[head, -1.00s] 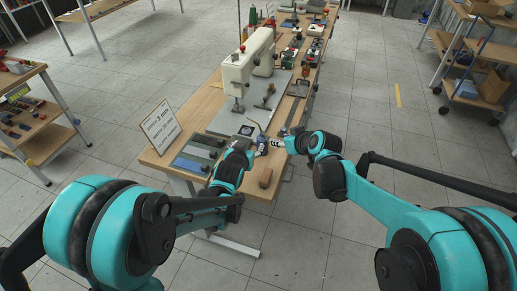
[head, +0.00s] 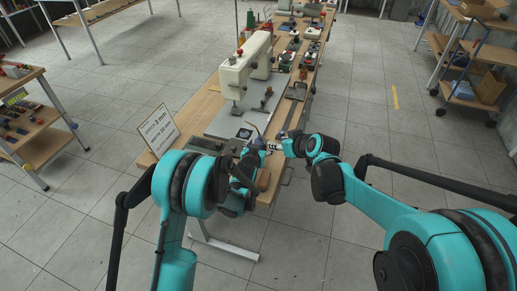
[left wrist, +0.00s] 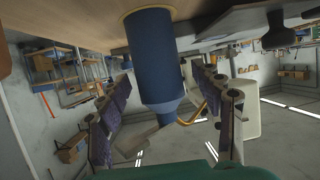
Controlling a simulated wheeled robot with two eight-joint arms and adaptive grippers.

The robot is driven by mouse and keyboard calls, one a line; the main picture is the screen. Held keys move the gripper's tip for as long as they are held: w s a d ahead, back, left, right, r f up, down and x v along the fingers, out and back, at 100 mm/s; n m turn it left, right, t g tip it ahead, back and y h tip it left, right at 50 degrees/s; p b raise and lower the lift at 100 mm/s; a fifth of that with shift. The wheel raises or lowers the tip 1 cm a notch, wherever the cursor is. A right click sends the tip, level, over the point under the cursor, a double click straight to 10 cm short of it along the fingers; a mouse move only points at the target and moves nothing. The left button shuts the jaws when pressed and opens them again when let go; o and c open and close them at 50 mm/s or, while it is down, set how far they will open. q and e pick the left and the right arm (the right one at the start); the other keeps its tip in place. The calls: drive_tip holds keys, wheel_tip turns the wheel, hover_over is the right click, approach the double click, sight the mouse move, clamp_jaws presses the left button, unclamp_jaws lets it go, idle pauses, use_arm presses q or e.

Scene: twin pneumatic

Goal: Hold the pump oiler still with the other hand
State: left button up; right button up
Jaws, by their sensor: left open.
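The pump oiler is a blue cylinder with a thin brass spout. It stands near the table's front end in the head view (head: 257,141), small and partly hidden. In the left wrist view, which is upside down, the oiler (left wrist: 155,65) is large with its base at the wooden top. My left gripper (left wrist: 165,115) is open, with one finger on each side of the oiler; contact cannot be told. In the head view my left arm hides much of that gripper. My right gripper (head: 274,147) is just right of the oiler; its jaws are too small to read.
A cream sewing machine (head: 247,72) stands behind the oiler on the long table. A sign (head: 158,130) stands at the table's left edge. A brown block (head: 264,180) lies at the front edge. Several tools line the table's far part.

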use_arm(q)
drive_tip(key=shift+w+d+f, duration=0.1)
drive_tip(key=shift+w+f, duration=0.05)
drive_tip(key=shift+w, duration=0.25)
drive_tip(key=c, duration=1.5)
use_arm(e)
clamp_jaws()
idle(0.7)
